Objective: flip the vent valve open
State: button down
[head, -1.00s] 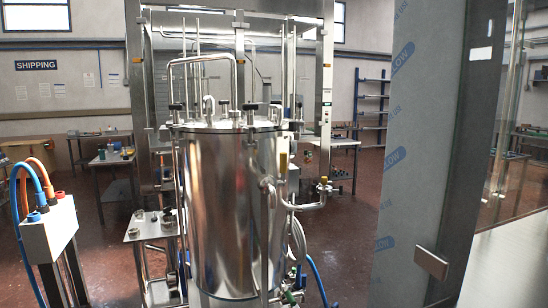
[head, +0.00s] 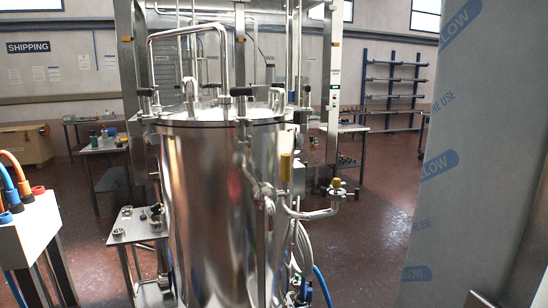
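A tall polished steel tank (head: 205,215) stands upright in the middle of the head view. A yellow valve handle (head: 286,167) stands upright beside its right side. A second small yellow-topped valve (head: 336,183) sits at the end of a curved steel pipe (head: 308,213) that reaches out to the right. I cannot tell which of the two is the vent valve, nor whether either is open. Several clamps and fittings ring the tank's lid (head: 218,112). My gripper is not in view.
A film-wrapped panel (head: 450,130) blocks the right side nearby. A white box with blue and orange hoses (head: 25,225) stands at the near left. A small steel side table (head: 137,227) adjoins the tank's left. Red-brown floor (head: 375,240) is clear between tank and panel.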

aim_at(285, 159)
jog(key=i, duration=0.35)
jog(key=u, duration=2.8)
jog(key=i, duration=0.5)
jog(key=z, duration=0.05)
